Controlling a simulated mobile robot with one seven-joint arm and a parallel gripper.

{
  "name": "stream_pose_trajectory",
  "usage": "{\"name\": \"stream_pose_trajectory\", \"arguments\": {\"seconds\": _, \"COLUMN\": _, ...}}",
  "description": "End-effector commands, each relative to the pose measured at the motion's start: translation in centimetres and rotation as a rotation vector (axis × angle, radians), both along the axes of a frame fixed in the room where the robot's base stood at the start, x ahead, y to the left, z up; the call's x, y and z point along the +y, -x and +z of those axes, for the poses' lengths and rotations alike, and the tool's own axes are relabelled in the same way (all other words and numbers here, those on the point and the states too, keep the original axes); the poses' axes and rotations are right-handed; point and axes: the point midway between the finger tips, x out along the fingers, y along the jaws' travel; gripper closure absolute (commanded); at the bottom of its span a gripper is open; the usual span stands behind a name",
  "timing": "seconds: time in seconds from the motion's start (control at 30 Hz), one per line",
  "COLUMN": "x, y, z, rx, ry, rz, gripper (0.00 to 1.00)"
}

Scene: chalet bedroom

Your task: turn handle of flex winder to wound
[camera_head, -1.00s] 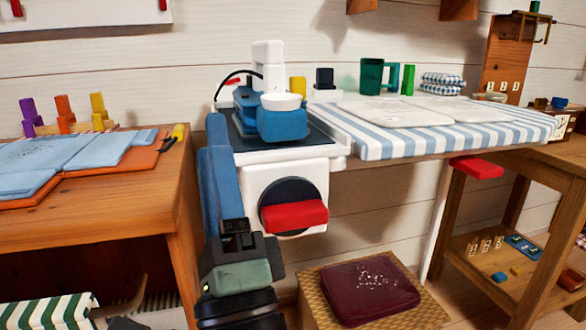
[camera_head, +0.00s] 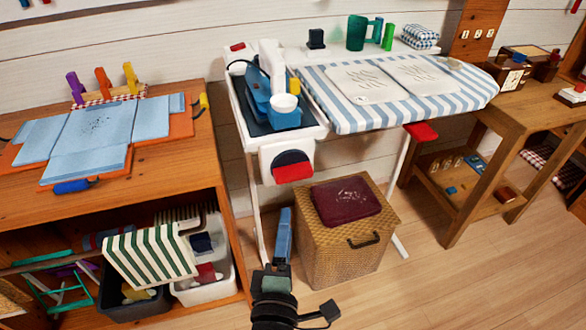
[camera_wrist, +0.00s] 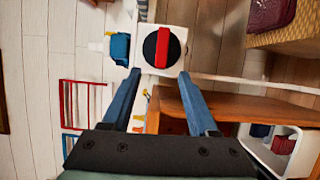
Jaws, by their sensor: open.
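The flex winder is a white square plate (camera_head: 268,160) on the front of the ironing station, with a black disc (camera_head: 288,157) and a red bar handle (camera_head: 293,172). In the head view the handle lies nearly level, slightly tilted. In the wrist view the red handle (camera_wrist: 162,47) stands upright in the picture across the black disc. My gripper (camera_wrist: 158,75) is open and empty; its two blue fingers point towards the winder, apart from it. In the head view my blue gripper (camera_head: 285,220) is below the winder. No flex is visible on the disc.
A wicker basket (camera_head: 335,250) with a dark red cushion (camera_head: 345,200) stands right of my gripper. A wooden shelf unit (camera_head: 225,215) with bins stands to the left. The striped ironing board (camera_head: 450,100) extends right above. Floor is bare in front.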

Motion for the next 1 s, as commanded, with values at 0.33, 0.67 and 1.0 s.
{"name": "stream_pose_trajectory", "arguments": {"seconds": 0.33, "x": -0.3, "y": -3.5, "z": -0.1, "rx": 0.008, "ry": -0.027, "rz": -0.003, "gripper": 0.4}}
{"name": "stream_pose_trajectory", "arguments": {"seconds": 0.67, "x": -0.8, "y": -9.3, "z": -0.1, "rx": 0.007, "ry": -0.026, "rz": -0.003, "gripper": 0.4}}
{"name": "stream_pose_trajectory", "arguments": {"seconds": 1.0, "x": -1.1, "y": -12.6, "z": -0.2, "rx": 0.006, "ry": -0.024, "rz": -0.002, "gripper": 0.4}}
